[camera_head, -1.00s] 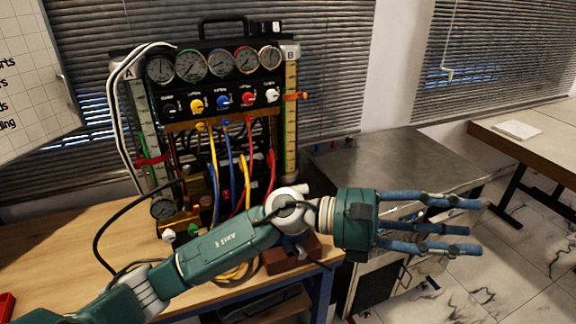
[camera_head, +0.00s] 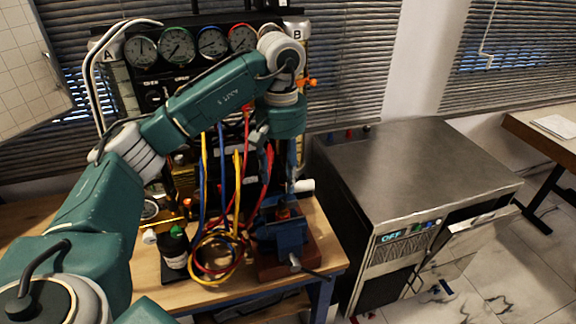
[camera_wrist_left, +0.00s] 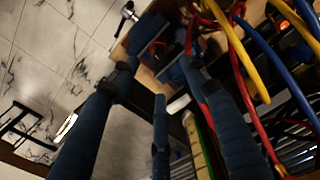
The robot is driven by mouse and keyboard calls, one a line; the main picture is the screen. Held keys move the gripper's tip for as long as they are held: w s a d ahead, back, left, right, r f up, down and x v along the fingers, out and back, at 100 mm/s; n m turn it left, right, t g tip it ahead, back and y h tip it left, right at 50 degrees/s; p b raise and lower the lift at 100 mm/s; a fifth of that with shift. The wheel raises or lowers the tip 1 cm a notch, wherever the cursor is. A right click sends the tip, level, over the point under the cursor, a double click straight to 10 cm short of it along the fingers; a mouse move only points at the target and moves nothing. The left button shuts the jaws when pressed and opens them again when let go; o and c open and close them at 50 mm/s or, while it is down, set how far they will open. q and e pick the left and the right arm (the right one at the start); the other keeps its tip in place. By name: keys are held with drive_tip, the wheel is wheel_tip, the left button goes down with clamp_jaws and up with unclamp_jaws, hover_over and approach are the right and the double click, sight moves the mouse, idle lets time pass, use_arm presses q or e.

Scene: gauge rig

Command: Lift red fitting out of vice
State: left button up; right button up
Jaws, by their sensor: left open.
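A blue vice (camera_head: 288,236) on a red-brown base stands at the front right corner of the wooden bench, and also shows at the top of the left wrist view (camera_wrist_left: 147,34). A small reddish part, seemingly the red fitting (camera_head: 283,211), shows at the top of the vice jaws, small and partly hidden. My left gripper (camera_head: 279,178) points down just above the vice, its fingers apart with nothing held. In the left wrist view its fingers (camera_wrist_left: 158,78) reach toward the vice; whether they touch the fitting cannot be told. My right gripper is not in view.
A gauge rig (camera_head: 178,47) stands behind my left arm. Yellow, red and blue hoses (camera_head: 222,180) hang close left of the gripper and coil on the bench (camera_head: 190,294). A dark bottle (camera_head: 174,247) stands left. A steel cabinet (camera_head: 400,165) stands right.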

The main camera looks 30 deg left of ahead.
sight(281, 198)
use_arm(q)
drive_tip(key=f, duration=0.1)
drive_tip(key=f+p, duration=0.1)
drive_tip(key=f, duration=0.2)
drive_tip(key=shift+s+d+f, duration=0.1)
drive_tip(key=shift+s+f, duration=0.2)
drive_tip(key=f+p, duration=0.1)
drive_tip(key=f, duration=0.4)
drive_tip(key=shift+w, duration=0.2)
drive_tip(key=shift+c, duration=1)
clamp_jaws()
drive_tip(key=c, duration=0.7)
unclamp_jaws()
clamp_jaws()
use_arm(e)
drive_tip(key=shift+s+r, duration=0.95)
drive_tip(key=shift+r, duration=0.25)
use_arm(q)
drive_tip(key=shift+w+a+r, duration=0.15)
drive_tip(key=shift+w+a, duration=0.15)
drive_tip(key=shift+a, duration=0.05)
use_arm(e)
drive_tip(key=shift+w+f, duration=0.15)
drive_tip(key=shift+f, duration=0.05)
